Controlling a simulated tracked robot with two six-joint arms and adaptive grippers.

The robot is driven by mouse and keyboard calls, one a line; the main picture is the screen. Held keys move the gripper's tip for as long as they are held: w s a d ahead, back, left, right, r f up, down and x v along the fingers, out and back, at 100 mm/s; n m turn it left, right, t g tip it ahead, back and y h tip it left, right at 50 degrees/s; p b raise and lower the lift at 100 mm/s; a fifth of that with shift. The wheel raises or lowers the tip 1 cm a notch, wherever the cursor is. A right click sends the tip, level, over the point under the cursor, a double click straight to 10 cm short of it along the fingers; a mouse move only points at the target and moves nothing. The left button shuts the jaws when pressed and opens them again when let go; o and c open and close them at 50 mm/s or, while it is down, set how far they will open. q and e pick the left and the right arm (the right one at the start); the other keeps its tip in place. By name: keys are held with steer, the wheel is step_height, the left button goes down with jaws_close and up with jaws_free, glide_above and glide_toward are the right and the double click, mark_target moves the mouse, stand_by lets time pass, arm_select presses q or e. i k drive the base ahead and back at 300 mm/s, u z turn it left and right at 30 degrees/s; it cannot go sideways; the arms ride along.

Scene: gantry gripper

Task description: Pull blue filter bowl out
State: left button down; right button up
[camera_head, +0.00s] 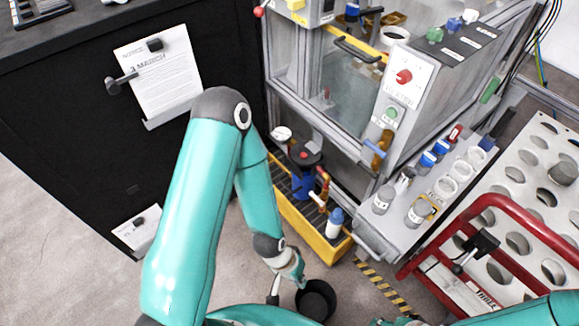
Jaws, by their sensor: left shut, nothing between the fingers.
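The blue filter bowl (303,186) hangs under a dark round head (304,153) at the front of the machine, above the yellow tray (318,240). Orange and red fittings sit close to its right side. My left arm rises in front of the black cabinet and bends down, with its wrist in front of the tray. My left gripper (274,291) is small and partly hidden below the wrist. It is shut and empty, low in the picture and well apart from the bowl. My right gripper is not in view; only teal parts of that arm show at the bottom right.
A white bottle with a blue cap (335,223) stands at the tray's right end. A black round container (316,300) is near my left wrist. A grey shelf with jars (415,212) and a red-framed cart (520,228) stand to the right. Bare floor lies at the lower left.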

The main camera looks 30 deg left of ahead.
mark_target(303, 183)
steer(key=u, duration=0.5)
steer(key=k, duration=1.1)
steer(key=u, duration=1.05)
steer(key=i, duration=1.15)
steer(key=u, duration=0.05)
